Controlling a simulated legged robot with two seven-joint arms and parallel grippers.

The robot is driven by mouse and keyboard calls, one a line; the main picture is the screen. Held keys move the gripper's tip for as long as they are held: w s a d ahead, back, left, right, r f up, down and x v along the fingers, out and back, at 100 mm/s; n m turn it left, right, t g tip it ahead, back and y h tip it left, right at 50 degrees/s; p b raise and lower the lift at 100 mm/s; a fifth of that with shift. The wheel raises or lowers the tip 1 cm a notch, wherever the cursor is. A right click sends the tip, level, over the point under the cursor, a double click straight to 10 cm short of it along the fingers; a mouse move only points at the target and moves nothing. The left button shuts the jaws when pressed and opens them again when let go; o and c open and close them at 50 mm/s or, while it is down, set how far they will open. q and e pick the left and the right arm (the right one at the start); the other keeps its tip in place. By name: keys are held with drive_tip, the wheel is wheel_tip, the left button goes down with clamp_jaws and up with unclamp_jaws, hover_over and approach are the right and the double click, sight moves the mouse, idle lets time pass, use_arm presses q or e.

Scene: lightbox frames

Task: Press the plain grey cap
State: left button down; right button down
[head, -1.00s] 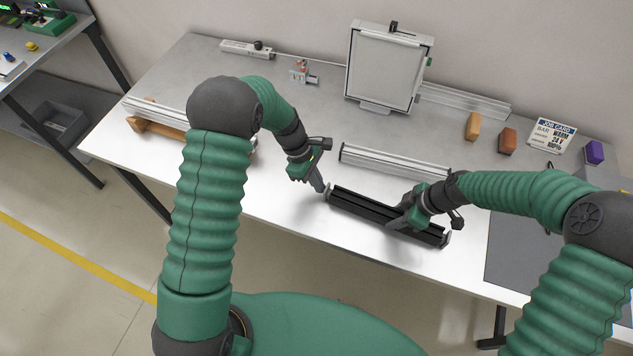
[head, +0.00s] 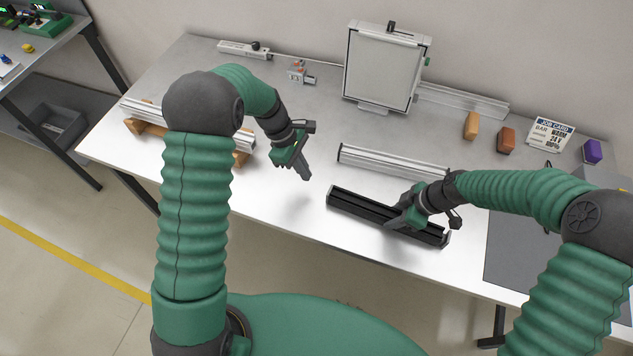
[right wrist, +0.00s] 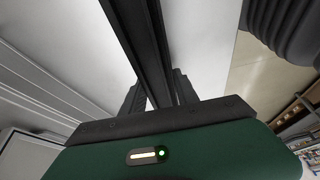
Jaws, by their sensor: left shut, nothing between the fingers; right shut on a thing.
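A black bar (head: 355,204) lies along the front part of the bench. A grey end cap (head: 446,238) shows at its right end. The left end is small in view, and I cannot tell how a cap sits there. My right gripper (head: 394,222) is shut on the black bar, right of its middle. The right wrist view also shows the black bar (right wrist: 150,45) running between its fingers. My left gripper (head: 306,174) is shut and empty, left of the bar's left end and apart from it.
A silver profile (head: 390,162) lies behind the black bar. Another rests on wooden supports (head: 150,130) at left. A framed panel (head: 382,70) stands at the back. Orange (head: 471,125), brown (head: 506,141) and purple (head: 592,151) blocks and a job card (head: 550,134) are at right.

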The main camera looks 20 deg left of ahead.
drive_tip(key=shift+s, duration=0.1)
drive_tip(key=shift+d, duration=0.15)
use_arm(q)
drive_tip(key=v, duration=0.5)
drive_tip(key=shift+r, duration=0.2)
use_arm(e)
drive_tip(key=c, duration=0.8)
unclamp_jaws()
drive_tip(key=shift+c, duration=0.2)
use_arm(q)
drive_tip(key=shift+s, duration=0.1)
